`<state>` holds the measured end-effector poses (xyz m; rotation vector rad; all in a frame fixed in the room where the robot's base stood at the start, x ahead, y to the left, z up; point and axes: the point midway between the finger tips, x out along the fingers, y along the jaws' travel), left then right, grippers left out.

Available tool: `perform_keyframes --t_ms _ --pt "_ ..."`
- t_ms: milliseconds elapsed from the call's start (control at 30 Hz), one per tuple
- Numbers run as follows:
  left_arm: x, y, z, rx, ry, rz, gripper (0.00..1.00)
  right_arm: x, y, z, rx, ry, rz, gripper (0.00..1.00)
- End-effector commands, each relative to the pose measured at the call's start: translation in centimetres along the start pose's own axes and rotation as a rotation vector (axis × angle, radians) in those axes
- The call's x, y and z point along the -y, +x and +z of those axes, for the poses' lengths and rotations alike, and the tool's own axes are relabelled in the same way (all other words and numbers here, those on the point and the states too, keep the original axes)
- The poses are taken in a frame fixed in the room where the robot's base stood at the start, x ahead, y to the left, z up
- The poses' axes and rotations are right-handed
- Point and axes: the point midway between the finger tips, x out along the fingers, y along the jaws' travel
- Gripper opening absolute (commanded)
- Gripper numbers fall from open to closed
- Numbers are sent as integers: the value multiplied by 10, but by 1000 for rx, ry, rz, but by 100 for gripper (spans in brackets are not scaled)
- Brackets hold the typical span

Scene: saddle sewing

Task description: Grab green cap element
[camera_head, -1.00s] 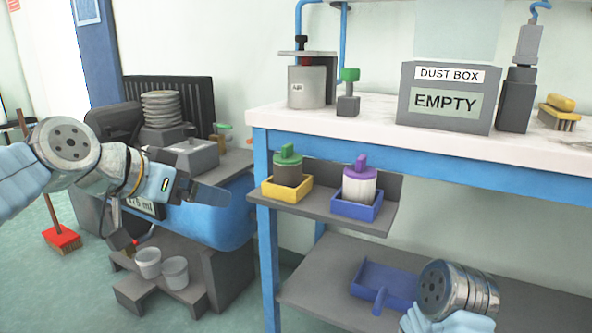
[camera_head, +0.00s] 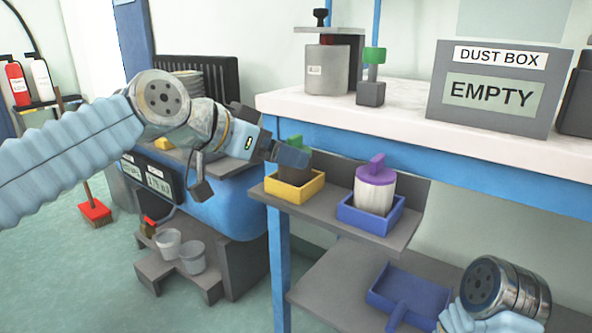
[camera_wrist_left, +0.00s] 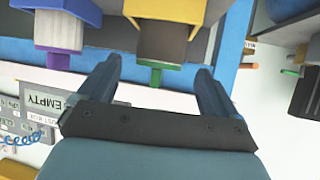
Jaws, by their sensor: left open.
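The green cap element (camera_head: 296,142) sits on a dark jar (camera_head: 294,172) in a yellow tray (camera_head: 312,186) on the small grey shelf. In the head view my left gripper (camera_head: 292,155) is in front of the jar and partly hides it and the cap. In the upside-down left wrist view the green cap (camera_wrist_left: 160,65) shows between the two open fingers, in line with their tips. Whether the fingers reach around it or stop short, I cannot tell. Only my right wrist shows at bottom right; its gripper is out of view.
A purple-capped jar (camera_head: 375,190) stands in a blue tray (camera_head: 370,222) right beside the yellow one. The white tabletop (camera_head: 420,130) is above, with a green-topped block (camera_head: 371,75) and the dust box (camera_head: 497,88). A blue dustpan (camera_head: 410,292) lies on the lower shelf.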

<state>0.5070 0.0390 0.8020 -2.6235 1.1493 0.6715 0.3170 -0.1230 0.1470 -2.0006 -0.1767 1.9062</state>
Motion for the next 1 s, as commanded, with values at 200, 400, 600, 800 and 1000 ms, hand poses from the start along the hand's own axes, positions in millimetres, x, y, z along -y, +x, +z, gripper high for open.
perform_keyframes --t_ms 200,400,600,800,1000 --pt "-1 27 5 1 -2 2 92 -2 6 0 -2 0 0 43" --pt "-1 52 5 -1 -1 0 92 -3 8 0 -3 1 0 43" --pt "0 55 4 -1 -1 -1 92 -3 8 0 -3 1 0 43" --pt "0 55 4 -1 -1 -1 71 -3 8 0 -3 0 0 43" --pt "0 55 4 -1 -1 -1 40 -3 8 0 -3 0 0 43"
